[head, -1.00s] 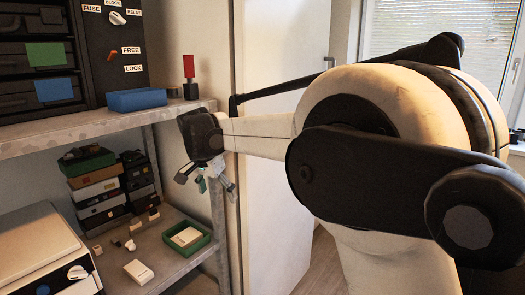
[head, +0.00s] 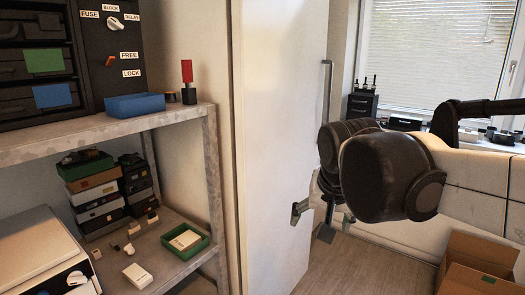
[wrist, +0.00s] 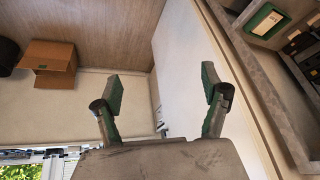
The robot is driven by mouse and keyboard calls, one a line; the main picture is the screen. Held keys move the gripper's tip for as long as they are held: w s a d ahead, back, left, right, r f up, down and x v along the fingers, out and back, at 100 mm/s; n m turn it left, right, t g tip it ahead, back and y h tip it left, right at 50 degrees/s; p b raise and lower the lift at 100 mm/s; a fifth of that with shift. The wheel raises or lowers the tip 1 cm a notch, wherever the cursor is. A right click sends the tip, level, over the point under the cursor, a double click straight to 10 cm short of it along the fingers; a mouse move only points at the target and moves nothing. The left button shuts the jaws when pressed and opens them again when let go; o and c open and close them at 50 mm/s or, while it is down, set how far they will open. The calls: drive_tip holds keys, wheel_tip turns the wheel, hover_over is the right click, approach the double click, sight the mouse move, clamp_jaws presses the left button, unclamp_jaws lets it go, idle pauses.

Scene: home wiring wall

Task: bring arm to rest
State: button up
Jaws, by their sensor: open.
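My gripper (wrist: 163,88) is open in the wrist view, its two green-padded fingers spread wide with nothing between them. In the head view my gripper (head: 313,221) hangs below my dark wrist in front of the white door (head: 276,130), with its fingers apart. My arm reaches in from the right side of the head view, bent, and hides part of the window wall behind it. No object is held.
Shelves (head: 110,137) stand at left with a blue tray (head: 136,102), stacked boxes (head: 97,205) and a green tray (head: 186,242). A cardboard box (head: 482,262) sits on the floor at lower right. Bare floor (head: 345,268) shows below my gripper.

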drive_tip(key=s+d+f+n+t, duration=0.1)
drive_tip(key=s+d+f, duration=0.2)
drive_tip(key=s, duration=0.4)
drive_tip(key=s+d+f, duration=0.4)
drive_tip(key=s, duration=0.3)
drive_tip(key=shift+s+d+f+n+t+p, duration=0.25)
drive_tip(key=shift+d+f+n+t+p, duration=0.05)
drive_tip(key=shift+d+n+t+p, duration=0.1)
drive_tip(key=shift+a, duration=0.1)
